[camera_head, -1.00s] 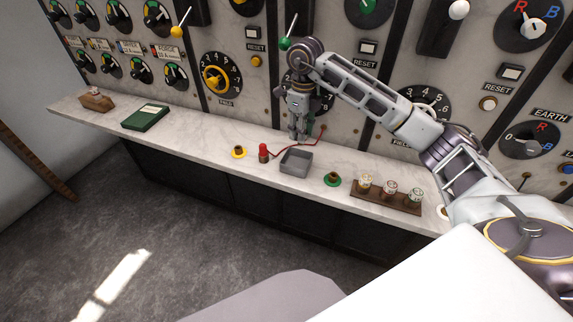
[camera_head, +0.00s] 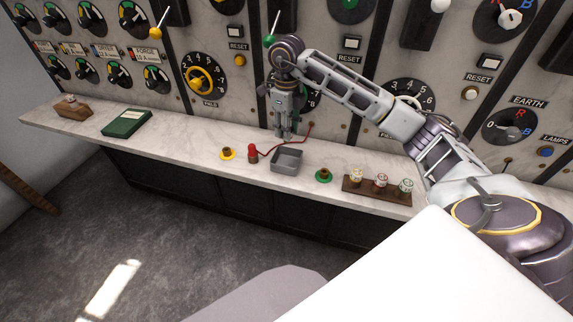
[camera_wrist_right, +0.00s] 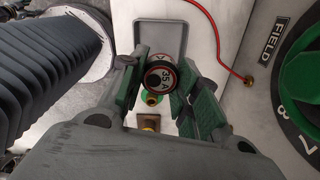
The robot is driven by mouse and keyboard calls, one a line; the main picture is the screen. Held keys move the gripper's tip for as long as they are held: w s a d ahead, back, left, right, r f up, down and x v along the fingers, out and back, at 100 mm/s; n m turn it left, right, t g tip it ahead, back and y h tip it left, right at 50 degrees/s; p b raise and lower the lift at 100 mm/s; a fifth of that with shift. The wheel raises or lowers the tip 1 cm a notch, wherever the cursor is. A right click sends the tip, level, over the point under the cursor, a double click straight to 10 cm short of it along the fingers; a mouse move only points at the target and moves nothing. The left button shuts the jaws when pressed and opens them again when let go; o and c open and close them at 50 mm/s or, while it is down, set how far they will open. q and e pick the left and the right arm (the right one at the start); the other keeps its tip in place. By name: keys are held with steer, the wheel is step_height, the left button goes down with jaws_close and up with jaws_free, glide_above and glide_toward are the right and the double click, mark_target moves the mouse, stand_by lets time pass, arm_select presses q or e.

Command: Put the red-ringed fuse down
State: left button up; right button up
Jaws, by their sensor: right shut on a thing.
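My right gripper (camera_head: 284,133) hangs above the marble shelf, just behind the grey tray (camera_head: 287,153) in the head view. In the right wrist view its fingers (camera_wrist_right: 160,88) are shut on the red-ringed fuse (camera_wrist_right: 160,75), whose round end reads "35 A". The fuse is too small to make out in the head view. In the right wrist view the fuse overlaps the near end of the grey tray (camera_wrist_right: 160,22), and I cannot tell its height. My left gripper is not in view.
A yellow-ringed socket (camera_head: 227,154), a red post (camera_head: 252,152) with a red wire, and a green-ringed socket (camera_head: 323,176) stand near the tray. A brown rack (camera_head: 362,190) holds several fuses. The dial panel rises close behind. A green book (camera_head: 126,122) lies left.

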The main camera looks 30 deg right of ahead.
stand_by(0.4)
glide_above(287, 164)
step_height(287, 164, down, 6)
steer(key=shift+r, duration=0.15)
steer(key=shift+f, duration=0.2)
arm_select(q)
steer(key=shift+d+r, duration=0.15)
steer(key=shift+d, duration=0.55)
arm_select(e)
steer(key=shift+f, duration=0.1)
steer(key=shift+f+p, duration=0.35)
steer(key=shift+f, duration=1.5)
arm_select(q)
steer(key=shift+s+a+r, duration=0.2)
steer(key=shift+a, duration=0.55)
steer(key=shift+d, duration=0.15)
